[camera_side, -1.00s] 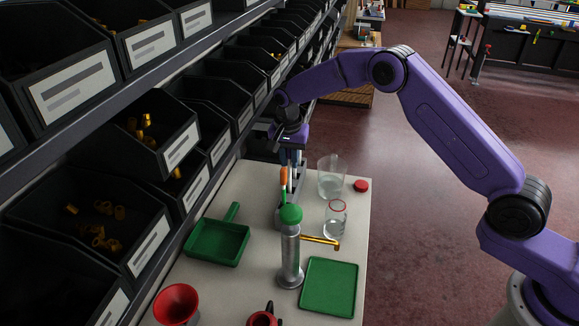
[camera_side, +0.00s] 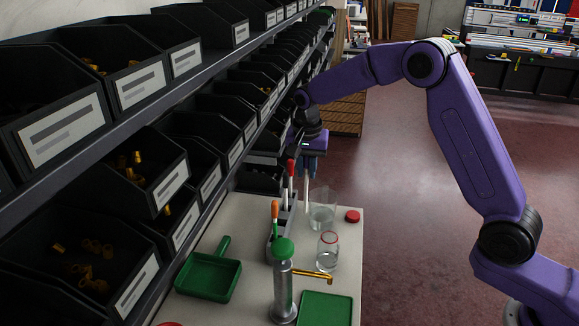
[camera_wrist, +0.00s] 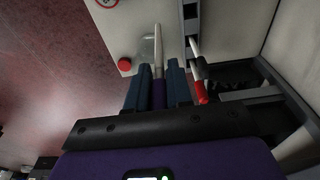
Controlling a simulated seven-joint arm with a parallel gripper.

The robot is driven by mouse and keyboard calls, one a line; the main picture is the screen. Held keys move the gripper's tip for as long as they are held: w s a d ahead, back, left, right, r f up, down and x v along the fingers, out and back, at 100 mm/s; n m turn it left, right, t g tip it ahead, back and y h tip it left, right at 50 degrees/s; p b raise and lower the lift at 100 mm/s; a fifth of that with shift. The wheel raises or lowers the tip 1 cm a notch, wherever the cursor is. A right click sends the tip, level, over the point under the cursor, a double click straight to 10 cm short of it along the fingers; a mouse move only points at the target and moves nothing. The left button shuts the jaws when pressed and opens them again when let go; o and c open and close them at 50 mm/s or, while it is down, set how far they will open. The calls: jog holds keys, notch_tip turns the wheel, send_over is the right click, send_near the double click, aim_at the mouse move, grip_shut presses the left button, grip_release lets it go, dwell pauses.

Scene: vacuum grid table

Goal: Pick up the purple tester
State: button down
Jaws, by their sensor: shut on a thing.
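The purple tester (camera_wrist: 158,94) is clamped by its handle between the blue fingers of my gripper (camera_wrist: 158,82). Its pale shaft points away from the gripper in the wrist view. In the side view the shaft (camera_side: 307,188) hangs nearly upright below my gripper (camera_side: 314,163), and the handle is mostly hidden. The shaft appears beside the grey rack (camera_side: 284,216), outside its slots, near the beaker. A red-handled tester (camera_side: 290,172) stands in the rack; it also shows in the wrist view (camera_wrist: 199,88). An orange-handled tester (camera_side: 275,210) stands at the rack's near end.
A glass beaker (camera_side: 322,216), a red-rimmed jar (camera_side: 327,250) and a red cap (camera_side: 352,216) stand right of the rack. A green-topped metal dispenser (camera_side: 283,280) and green trays (camera_side: 208,277) are nearer. Shelves of black bins (camera_side: 150,180) line the left.

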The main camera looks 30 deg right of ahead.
jog(key=s+d, duration=0.8)
jog(key=shift+w+a, duration=0.1)
jog(key=shift+w, duration=0.05)
dwell(0.7)
jog(key=w+d+r, duration=0.2)
jog(key=w+r, duration=0.3)
jog(key=w, duration=0.7)
notch_tip(320, 180, down, 15)
jog(key=shift+s, duration=0.2)
dwell(1.0)
jog(key=shift+r, duration=0.15)
dwell(0.4)
notch_tip(320, 180, up, 13)
dwell(1.5)
dwell(0.7)
